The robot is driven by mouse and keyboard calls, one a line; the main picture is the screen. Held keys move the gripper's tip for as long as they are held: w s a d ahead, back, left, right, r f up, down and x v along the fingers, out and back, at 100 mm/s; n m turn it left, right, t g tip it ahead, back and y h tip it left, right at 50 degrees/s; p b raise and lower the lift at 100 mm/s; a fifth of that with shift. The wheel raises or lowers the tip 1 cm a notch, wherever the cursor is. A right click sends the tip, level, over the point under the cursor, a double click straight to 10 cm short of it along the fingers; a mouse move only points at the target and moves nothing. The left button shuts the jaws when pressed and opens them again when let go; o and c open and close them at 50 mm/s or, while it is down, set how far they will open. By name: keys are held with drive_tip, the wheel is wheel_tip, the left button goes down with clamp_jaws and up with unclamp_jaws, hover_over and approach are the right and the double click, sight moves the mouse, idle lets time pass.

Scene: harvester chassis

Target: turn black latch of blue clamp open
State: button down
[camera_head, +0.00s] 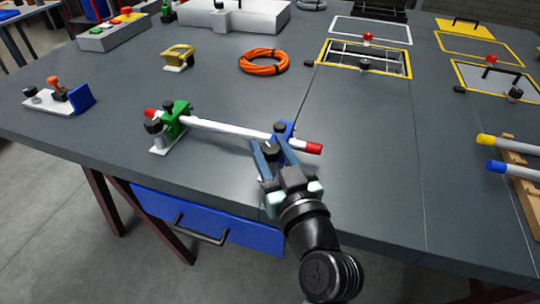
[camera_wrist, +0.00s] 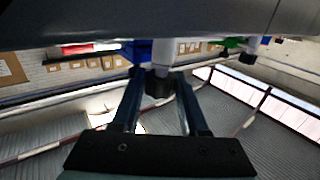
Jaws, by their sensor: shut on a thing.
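The blue clamp (camera_head: 290,131) stands near the front of the grey table and holds the right part of a white rod (camera_head: 225,127) with red ends. My gripper (camera_head: 273,147) reaches it from the front, its two blue-grey fingers on either side of the clamp's black latch (camera_head: 271,154). In the wrist view the black latch (camera_wrist: 158,86) sits between the fingers, and my gripper (camera_wrist: 159,76) is shut on it. The blue clamp's body (camera_wrist: 137,50) shows behind it. The fingers partly hide the clamp and its base in the head view.
A green clamp (camera_head: 176,118) with a black knob holds the rod's left part. A small fixture with a blue block (camera_head: 81,97) is at far left. An orange cable coil (camera_head: 264,61) and a yellow part (camera_head: 179,57) lie behind.

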drive_tip(key=shift+s+d+f, duration=0.1)
drive_tip(key=shift+s+f, duration=0.05)
drive_tip(key=shift+f, duration=0.05)
idle(0.5)
drive_tip(key=shift+c, duration=2.2)
unclamp_jaws()
drive_tip(key=shift+r, duration=0.15)
drive_tip(key=shift+s, duration=0.1)
drive_tip(key=b+v, duration=0.1)
drive_tip(key=v, duration=1.1)
drive_tip(key=shift+s+d, duration=0.2)
drive_tip(key=shift+s, duration=0.15)
